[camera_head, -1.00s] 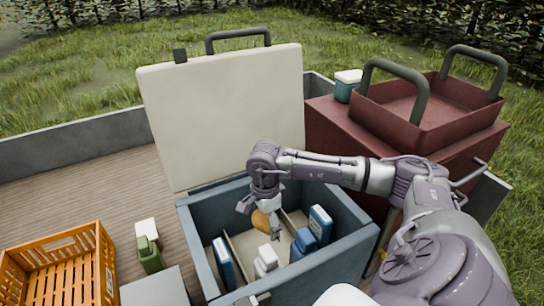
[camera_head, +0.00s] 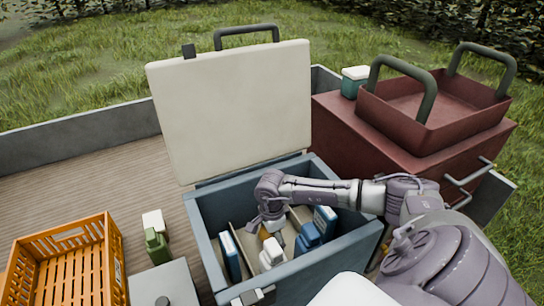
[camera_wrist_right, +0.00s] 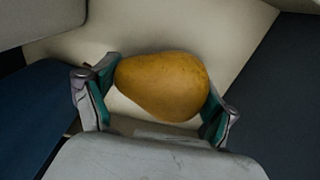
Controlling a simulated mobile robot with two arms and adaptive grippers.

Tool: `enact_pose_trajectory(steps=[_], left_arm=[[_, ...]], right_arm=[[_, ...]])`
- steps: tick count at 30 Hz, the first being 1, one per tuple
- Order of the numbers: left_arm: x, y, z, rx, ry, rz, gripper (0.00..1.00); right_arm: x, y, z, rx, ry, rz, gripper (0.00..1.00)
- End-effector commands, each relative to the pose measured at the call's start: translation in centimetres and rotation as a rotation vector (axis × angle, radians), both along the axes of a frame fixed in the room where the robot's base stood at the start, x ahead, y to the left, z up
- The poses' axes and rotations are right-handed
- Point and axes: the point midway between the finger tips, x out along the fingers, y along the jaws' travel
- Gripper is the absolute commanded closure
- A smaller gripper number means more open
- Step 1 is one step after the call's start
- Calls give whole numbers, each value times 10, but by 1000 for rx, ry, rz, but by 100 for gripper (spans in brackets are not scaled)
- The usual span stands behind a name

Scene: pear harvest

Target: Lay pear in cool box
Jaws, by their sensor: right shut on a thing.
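The blue cool box (camera_head: 345,255) stands open with its cream lid (camera_head: 235,110) raised at the back. My right gripper (camera_head: 268,226) is down inside the box, in the compartment between the cream dividers. In the right wrist view, my right gripper (camera_wrist_right: 158,110) is shut on the yellow-brown pear (camera_wrist_right: 163,85), one finger on each side. The pear is close above the cream floor; I cannot tell whether it touches. In the head view the pear (camera_head: 265,233) is mostly hidden by the gripper. My left gripper is not in view.
Blue-and-white packs (camera_head: 229,256) and white-topped bottles (camera_head: 271,254) stand in the box near my gripper. A red chest (camera_head: 405,150) bearing a red tray (camera_head: 435,105) is at right.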

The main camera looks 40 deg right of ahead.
Motion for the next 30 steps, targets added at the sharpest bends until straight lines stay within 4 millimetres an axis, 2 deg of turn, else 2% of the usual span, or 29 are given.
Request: enact_pose_trajectory(steps=[3,4,6,15,18,20,23,30], left_arm=[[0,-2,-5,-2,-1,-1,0],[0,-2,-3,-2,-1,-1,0],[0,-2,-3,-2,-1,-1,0],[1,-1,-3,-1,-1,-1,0],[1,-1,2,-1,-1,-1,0],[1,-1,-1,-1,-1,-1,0],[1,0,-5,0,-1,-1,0],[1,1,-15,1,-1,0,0]], right_arm=[[0,0,-4,0,-1,0,57],[0,0,-3,0,0,0,10],[0,0,-2,0,0,0,0],[0,0,-2,0,0,0,0],[0,0,3,0,0,0,0],[1,0,6,-1,-2,1,0],[1,-1,23,-1,-4,3,0],[2,-1,75,-2,-6,1,0]])
